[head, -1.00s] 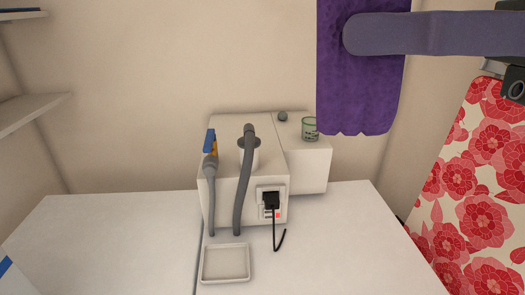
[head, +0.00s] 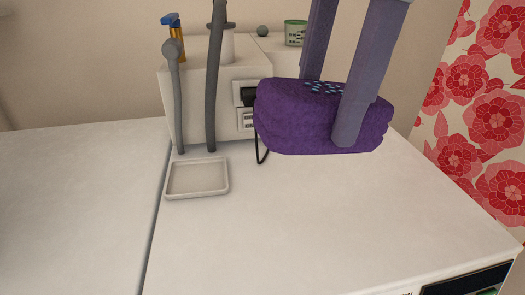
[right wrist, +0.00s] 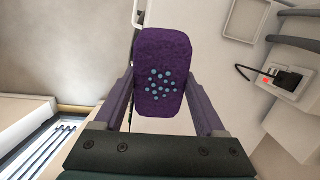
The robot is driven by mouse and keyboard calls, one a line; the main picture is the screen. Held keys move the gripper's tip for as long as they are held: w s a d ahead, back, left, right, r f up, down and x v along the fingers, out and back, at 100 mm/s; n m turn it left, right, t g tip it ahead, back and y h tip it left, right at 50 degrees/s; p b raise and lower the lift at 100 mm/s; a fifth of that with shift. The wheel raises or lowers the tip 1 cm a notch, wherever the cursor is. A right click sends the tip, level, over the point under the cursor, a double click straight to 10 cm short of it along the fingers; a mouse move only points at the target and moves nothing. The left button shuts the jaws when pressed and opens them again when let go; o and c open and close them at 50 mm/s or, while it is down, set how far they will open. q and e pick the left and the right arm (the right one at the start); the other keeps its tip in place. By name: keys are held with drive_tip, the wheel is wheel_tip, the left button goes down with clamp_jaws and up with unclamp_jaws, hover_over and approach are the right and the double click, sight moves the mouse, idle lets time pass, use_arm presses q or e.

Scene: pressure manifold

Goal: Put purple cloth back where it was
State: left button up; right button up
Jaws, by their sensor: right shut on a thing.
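The purple cloth (head: 285,125) is a thick, rounded bundle with light blue dots on its upper face. It is in front of the right part of the white machine, over the white counter (head: 330,215). My right gripper (head: 330,108) points down with its two fingers shut on opposite sides of the cloth. The right wrist view shows the cloth (right wrist: 162,50) between both fingers. Whether its underside touches the counter, I cannot tell. The cloth hides part of the machine's front. My left gripper is not in view.
The white machine (head: 205,90) carries grey hoses (head: 213,85) and a blue-topped part (head: 173,20). A green jar (head: 295,33) stands behind the cloth. A shallow tray (head: 197,190) lies at the machine's foot. The counter's front is clear. Floral fabric (head: 495,125) is at the right.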

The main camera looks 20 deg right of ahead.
drive_tip(key=w+d+f+m+h+b, duration=0.1)
drive_tip(key=w+d+f+h+b, duration=0.15)
drive_tip(key=d, duration=0.35)
drive_tip(key=shift+y, duration=0.35)
drive_tip(key=f, duration=0.9)
drive_tip(key=s+f, duration=0.1)
drive_tip(key=f, duration=0.4)
drive_tip(key=shift+a+f+b, duration=0.2)
drive_tip(key=shift+b, duration=0.15)
wheel_tip(320, 180, down, 5)
drive_tip(key=o, duration=1.2)
drive_tip(key=shift+c, duration=0.2)
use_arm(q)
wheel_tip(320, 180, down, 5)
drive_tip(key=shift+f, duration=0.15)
